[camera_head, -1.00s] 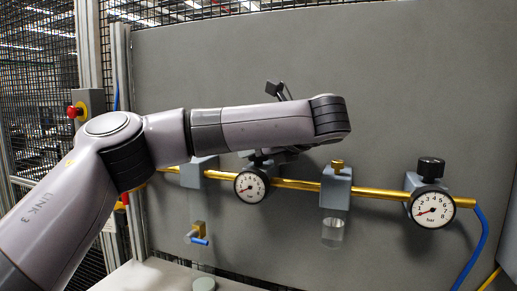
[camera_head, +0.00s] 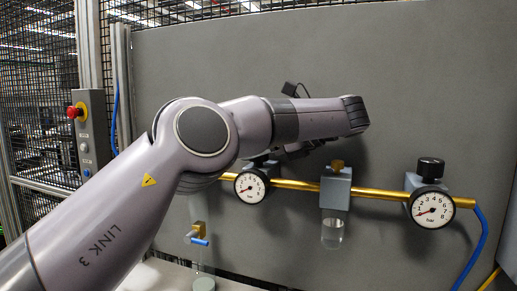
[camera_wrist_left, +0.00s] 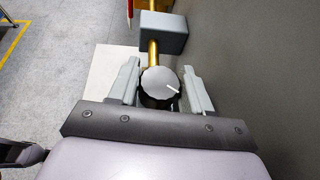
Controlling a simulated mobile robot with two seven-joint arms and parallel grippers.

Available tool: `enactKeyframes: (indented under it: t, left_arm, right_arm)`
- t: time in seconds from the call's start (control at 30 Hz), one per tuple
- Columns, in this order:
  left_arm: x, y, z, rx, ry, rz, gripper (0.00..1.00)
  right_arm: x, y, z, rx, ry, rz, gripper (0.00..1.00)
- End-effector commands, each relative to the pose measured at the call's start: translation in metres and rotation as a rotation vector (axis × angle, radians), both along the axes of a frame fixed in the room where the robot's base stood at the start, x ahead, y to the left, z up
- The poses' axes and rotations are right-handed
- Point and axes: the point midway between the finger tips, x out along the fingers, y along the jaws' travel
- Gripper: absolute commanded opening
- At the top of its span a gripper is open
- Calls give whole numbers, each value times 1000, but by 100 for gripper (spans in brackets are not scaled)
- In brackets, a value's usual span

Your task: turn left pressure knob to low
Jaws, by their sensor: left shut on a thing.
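The left pressure knob (camera_wrist_left: 158,82) is dark, round and ridged, with a white mark pointing right and slightly down in the left wrist view. My left gripper (camera_wrist_left: 160,88) has one finger on each side of it and is shut on it. In the head view my arm partly hides this knob above the left gauge (camera_head: 251,186), a white dial with a red needle low on its scale at the left. My right gripper is in neither view.
A brass pipe (camera_head: 380,194) runs along the grey panel (camera_head: 430,80). A filter block (camera_head: 336,187) with a clear bowl sits mid-pipe. A second gauge (camera_head: 432,209) with a black knob (camera_head: 431,168) is at the right. A blue-handled valve (camera_head: 198,236) hangs at the left.

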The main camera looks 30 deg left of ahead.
Motion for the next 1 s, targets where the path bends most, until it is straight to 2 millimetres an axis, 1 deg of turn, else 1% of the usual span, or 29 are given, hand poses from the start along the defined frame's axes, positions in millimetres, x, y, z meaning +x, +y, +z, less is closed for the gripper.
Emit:
enactKeyframes:
  t: [0.23,0.77,0.8,0.83,0.87,1.0]
  left_arm:
    - [1,1,-1,-1,-2,39,18]
    - [1,1,-2,-1,-1,48,18]
    - [1,1,-2,-1,0,48,55]
    - [1,1,-2,-1,0,48,65]
    - [1,1,-2,-1,0,48,70]
    - [1,1,-1,-1,0,48,70]
  right_arm:
    - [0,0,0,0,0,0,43]
    - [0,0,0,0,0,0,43]
    - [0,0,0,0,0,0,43]
    - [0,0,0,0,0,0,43]
    - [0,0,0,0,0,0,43]
    - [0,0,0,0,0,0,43]
